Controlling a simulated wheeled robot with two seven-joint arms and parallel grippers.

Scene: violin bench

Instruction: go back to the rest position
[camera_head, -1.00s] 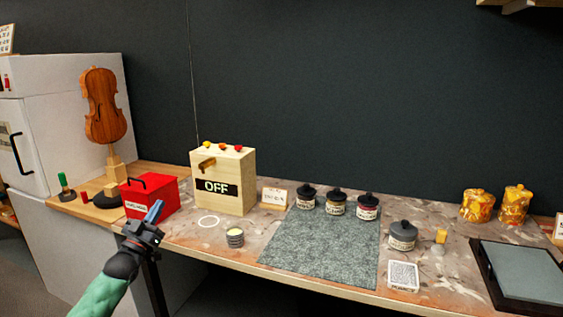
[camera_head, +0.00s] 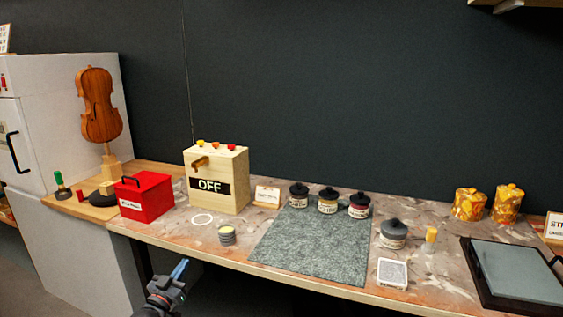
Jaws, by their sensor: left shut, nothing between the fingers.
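My left gripper (camera_head: 180,270) is at the bottom of the view, left of centre. It is in front of the bench's front edge and below its top, shut and empty, apart from everything on the bench. The red box (camera_head: 147,197) with a black handle stands on the bench up and to the left of it. A small round tin (camera_head: 227,236) sits on the bench to its upper right. My right gripper is not in view.
The bench (camera_head: 205,245) carries a wooden box marked OFF (camera_head: 215,180), a grey mat (camera_head: 310,245), several lidded jars (camera_head: 328,202) and a dark tray (camera_head: 520,270). A violin body (camera_head: 100,105) stands at the left. The space before the bench is open.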

